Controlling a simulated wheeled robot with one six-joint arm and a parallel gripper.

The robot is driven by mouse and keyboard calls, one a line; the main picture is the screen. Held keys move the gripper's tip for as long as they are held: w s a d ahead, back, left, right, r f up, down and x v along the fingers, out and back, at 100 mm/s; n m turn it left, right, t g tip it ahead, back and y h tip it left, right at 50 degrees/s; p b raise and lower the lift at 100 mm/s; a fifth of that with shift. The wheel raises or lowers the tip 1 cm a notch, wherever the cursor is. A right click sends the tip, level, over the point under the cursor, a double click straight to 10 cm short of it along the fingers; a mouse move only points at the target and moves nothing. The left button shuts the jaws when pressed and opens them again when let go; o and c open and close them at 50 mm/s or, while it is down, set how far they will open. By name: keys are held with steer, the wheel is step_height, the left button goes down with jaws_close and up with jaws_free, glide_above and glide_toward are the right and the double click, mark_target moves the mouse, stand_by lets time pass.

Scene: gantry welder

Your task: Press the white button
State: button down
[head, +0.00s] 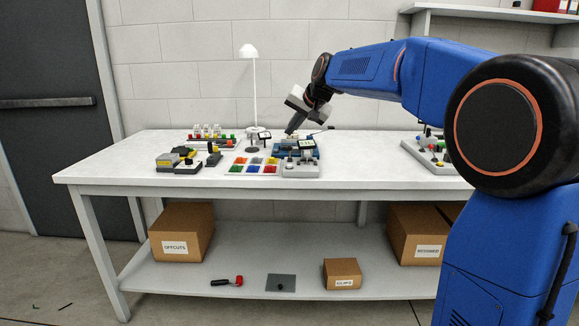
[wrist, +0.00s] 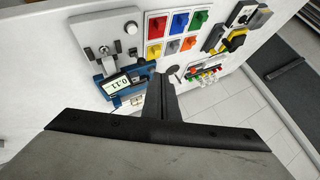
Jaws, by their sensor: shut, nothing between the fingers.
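A white round button (wrist: 131,28) sits on a grey box (wrist: 93,30) in the wrist view, beside a metal lever-like part. The grey box also shows at the table's front in the head view (head: 300,171), where the button is too small to make out surely. My gripper (head: 289,132) is shut and empty, tilted down over the blue device behind the grey box. In the wrist view my gripper (wrist: 161,78) ends beside the display of the blue device (wrist: 144,75), apart from the white button. Its fingers hide part of that device.
A panel of coloured switches (wrist: 175,32) lies next to the grey box. A white lamp (head: 250,90) stands behind. A yellow-and-black device (head: 180,162) and a row of coloured knobs (head: 210,137) are to the left. The table (head: 115,170) is clear at its left end.

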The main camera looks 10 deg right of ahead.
stand_by(0.3)
steer(key=shift+f, duration=4.45)
steer(key=shift+f, duration=0.35)
steer(key=shift+f, duration=0.5)
steer(key=shift+r, duration=0.9)
steer(key=shift+r, duration=0.1)
steer(key=shift+r, duration=2.4)
